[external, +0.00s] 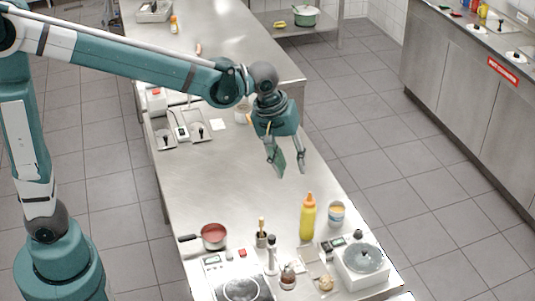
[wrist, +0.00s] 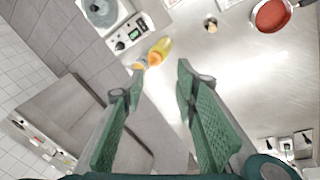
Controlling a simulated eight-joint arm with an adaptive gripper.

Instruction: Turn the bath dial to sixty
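A white unit with a round lidded basin (external: 362,257) stands at the near right end of the steel counter; it looks like the bath. Its control panel has a small green display (external: 338,242) and dark knobs, one of which (external: 326,246) may be the bath dial. In the wrist view the display (wrist: 133,34) and a dark knob (wrist: 119,45) show at the top left. The numbers are too small to read. My gripper (external: 288,168) is open and empty, above the counter and well apart from the unit. Its spread fingers (wrist: 160,78) also show in the wrist view.
A yellow squeeze bottle (external: 308,217) and a cup (external: 336,214) stand just behind the panel. A red-filled pan (external: 214,236), a pepper mill (external: 271,255) and a second round-topped appliance (external: 240,289) stand to the left. The counter's middle is clear.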

